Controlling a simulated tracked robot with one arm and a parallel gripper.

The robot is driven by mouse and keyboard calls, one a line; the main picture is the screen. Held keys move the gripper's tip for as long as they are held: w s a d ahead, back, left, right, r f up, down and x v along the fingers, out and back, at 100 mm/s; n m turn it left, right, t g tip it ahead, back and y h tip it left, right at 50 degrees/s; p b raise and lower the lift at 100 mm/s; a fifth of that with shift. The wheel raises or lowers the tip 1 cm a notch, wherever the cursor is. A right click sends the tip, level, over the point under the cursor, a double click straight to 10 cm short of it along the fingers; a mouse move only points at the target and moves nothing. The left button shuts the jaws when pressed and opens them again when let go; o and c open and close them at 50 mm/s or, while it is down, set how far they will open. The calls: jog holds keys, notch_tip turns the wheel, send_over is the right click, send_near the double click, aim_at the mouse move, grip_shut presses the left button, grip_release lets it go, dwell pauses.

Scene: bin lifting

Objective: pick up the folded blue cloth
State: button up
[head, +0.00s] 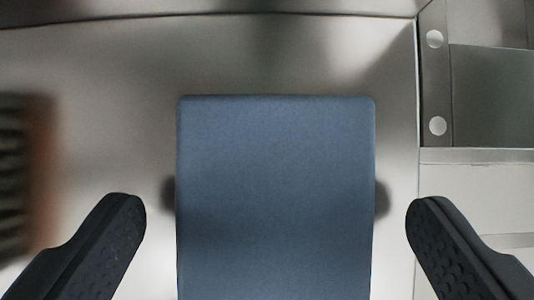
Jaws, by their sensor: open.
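The folded blue cloth (275,190) lies flat in the middle of the head view, a smooth blue rectangle with its near end cut off by the bottom edge of the picture. My gripper (275,205) is open, with one black finger to the left of the cloth and one to the right. Both fingers stand apart from the cloth's sides, with a gap on each side. Nothing is held between them.
The cloth lies on a metallic grey surface (110,75), with a raised wall (200,8) along the back. A blurred brown, ridged object (38,170) stands at the left. A metal frame with round studs (436,80) runs along the right.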

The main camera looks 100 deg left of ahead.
jog(key=shift+w+a+f, duration=0.15)
jog(key=shift+f, duration=0.25)
jog(key=c, duration=1.1)
jog(key=shift+o, duration=0.2)
jog(key=shift+r, duration=0.15)
